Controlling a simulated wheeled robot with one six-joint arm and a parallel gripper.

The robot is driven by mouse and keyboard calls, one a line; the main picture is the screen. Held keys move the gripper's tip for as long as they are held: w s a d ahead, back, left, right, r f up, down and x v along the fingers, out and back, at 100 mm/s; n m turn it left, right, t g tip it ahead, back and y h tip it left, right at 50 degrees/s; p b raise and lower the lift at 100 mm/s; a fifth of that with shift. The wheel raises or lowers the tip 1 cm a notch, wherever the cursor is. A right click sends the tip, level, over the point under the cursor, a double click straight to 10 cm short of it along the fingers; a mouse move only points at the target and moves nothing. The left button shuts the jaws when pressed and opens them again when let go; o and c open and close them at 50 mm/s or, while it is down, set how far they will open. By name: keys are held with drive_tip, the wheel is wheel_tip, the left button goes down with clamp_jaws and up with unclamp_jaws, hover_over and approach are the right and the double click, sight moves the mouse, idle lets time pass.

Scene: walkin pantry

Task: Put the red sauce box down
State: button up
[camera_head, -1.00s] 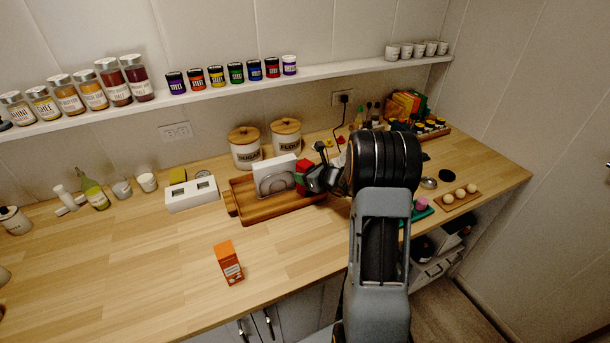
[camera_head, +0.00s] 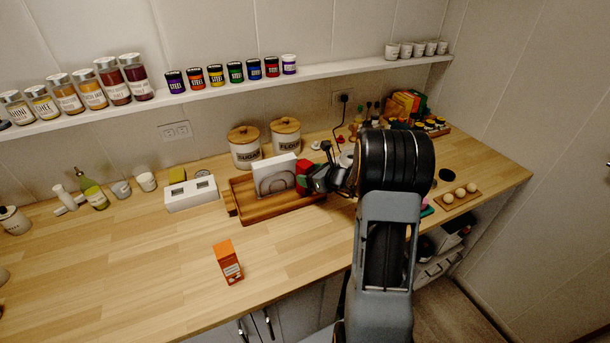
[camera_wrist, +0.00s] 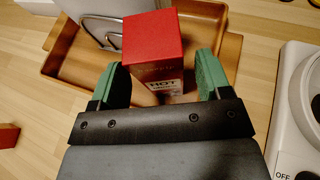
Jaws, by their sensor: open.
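The red sauce box (camera_wrist: 152,47) stands upright in the wooden tray (camera_wrist: 232,55), its label reading "HOT" in part. In the head view the red box (camera_head: 302,172) shows at the tray's (camera_head: 262,211) right end, partly covered by my gripper (camera_head: 318,180). In the wrist view my gripper (camera_wrist: 160,82) is open, with its green-padded fingers on either side of the box's near part. A gap shows between the box and each finger. The box's foot is partly hidden.
A napkin holder (camera_head: 274,180) stands in the tray beside the box. A white scale-like device (camera_wrist: 300,110) is close on the right in the wrist view. The counter's left front is clear.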

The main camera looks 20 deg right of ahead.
drive_tip(key=v, duration=0.9)
drive_tip(key=s+a+r+n+g+y, duration=0.1)
drive_tip(key=s+a+r+n+g, duration=0.2)
drive_tip(key=a+n, duration=0.4)
drive_tip(key=s+a+n+g+y, duration=0.1)
drive_tip(key=s+a+n+g, duration=0.25)
drive_tip(key=a+n, duration=0.4)
drive_tip(key=s+a+r+n+g+h, duration=0.1)
drive_tip(key=s+a+r+n+h, duration=0.1)
drive_tip(key=s+n+h, duration=0.5)
drive_tip(key=s+a+n, duration=0.1)
drive_tip(key=s+n, duration=0.4)
drive_tip(key=n, duration=0.5)
drive_tip(key=shift+g+b, duration=0.3)
drive_tip(key=shift+g, duration=0.05)
